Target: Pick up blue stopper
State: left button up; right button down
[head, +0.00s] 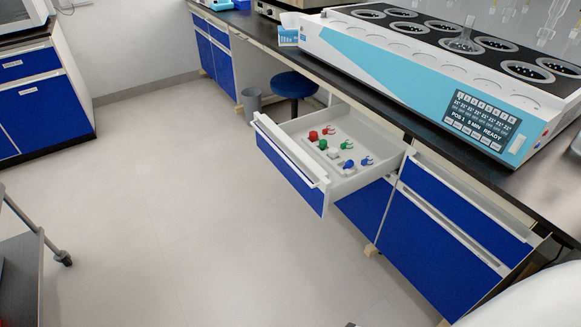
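A blue stopper (347,164) lies in the open white drawer (380,168), near the drawer's front right part. A blue clip-like piece (367,161) lies just right of it. A red stopper (313,136) and a green stopper (323,145) lie farther left in the same drawer, each with a clip-like piece of its colour nearby. The blue stopper is small here, so its exact shape is hard to tell. Neither of my grippers shows in this view.
The drawer with its blue front (290,170) juts out from under the dark bench top. A large white and light-blue distiller (410,75) stands above on the bench. A blue stool (293,84) and a grey bin (252,102) stand behind the drawer. The floor (160,215) is clear in front.

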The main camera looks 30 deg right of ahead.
aim_at(350, 163)
jog(key=z, duration=1.3)
